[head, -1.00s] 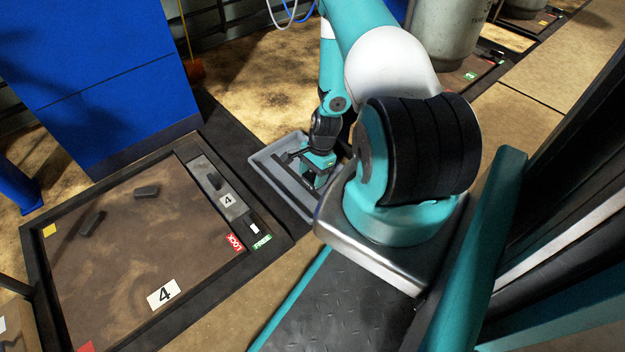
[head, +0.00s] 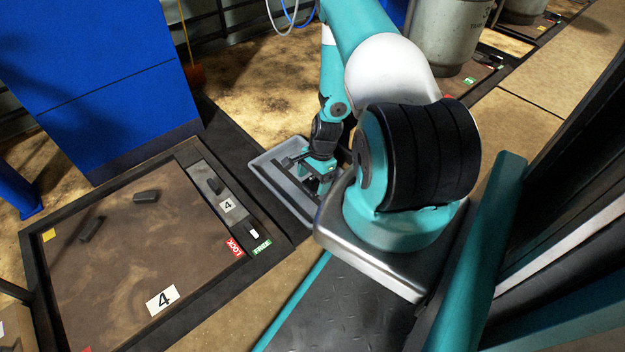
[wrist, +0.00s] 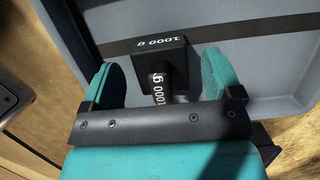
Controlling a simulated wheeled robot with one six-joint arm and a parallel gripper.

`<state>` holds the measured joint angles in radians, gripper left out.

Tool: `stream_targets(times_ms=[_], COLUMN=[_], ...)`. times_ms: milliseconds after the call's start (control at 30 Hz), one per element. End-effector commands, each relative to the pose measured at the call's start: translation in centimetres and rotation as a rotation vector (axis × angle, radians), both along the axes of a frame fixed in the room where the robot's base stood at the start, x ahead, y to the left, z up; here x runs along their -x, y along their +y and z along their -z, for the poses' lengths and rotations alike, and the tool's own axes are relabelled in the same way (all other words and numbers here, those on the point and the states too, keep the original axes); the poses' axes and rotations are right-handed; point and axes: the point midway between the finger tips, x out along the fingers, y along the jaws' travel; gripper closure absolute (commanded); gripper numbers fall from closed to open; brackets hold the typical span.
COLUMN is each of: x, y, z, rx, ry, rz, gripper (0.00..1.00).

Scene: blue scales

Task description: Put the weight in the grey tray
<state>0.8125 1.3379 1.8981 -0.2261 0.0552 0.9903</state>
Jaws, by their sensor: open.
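The weight (wrist: 158,58), a dark piece marked 1000 g with a square head and a narrow neck, is between the two fingers of my gripper (wrist: 162,75) in the wrist view. The teal fingers stand apart, with a gap visible on both sides of the weight. The grey tray (wrist: 272,62), crossed by a black band, lies behind the weight. I cannot tell for sure whether the weight touches its floor. In the head view my gripper (head: 322,182) is low over the grey tray (head: 262,163), and the weight is not clearly visible there.
A brown scale platform (head: 125,250) with two small dark pieces lies left of the tray. A blue cabinet (head: 90,80) stands behind it. A grey cylinder (head: 450,40) stands at the back right. My arm covers the tray's right part.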

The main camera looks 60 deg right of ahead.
Motion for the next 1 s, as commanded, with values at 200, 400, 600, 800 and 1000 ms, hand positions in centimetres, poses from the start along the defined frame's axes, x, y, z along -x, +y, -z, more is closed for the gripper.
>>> stream_targets(times_ms=[200,400,600,800,1000], x=[0.3,0.5,0.7,0.5,-4.4], y=[-1.2,-2.3,-2.8,-2.9,0.0], z=[-5.3,-9.0,-10.7,-11.1,-17.8], rx=[0.001,0.001,0.000,0.002,0.023], ry=[-0.001,0.000,0.000,-0.003,-0.083], rz=[0.001,0.001,0.001,-0.009,-0.255], gripper=[0.16,0.16,0.16,0.16,0.16])
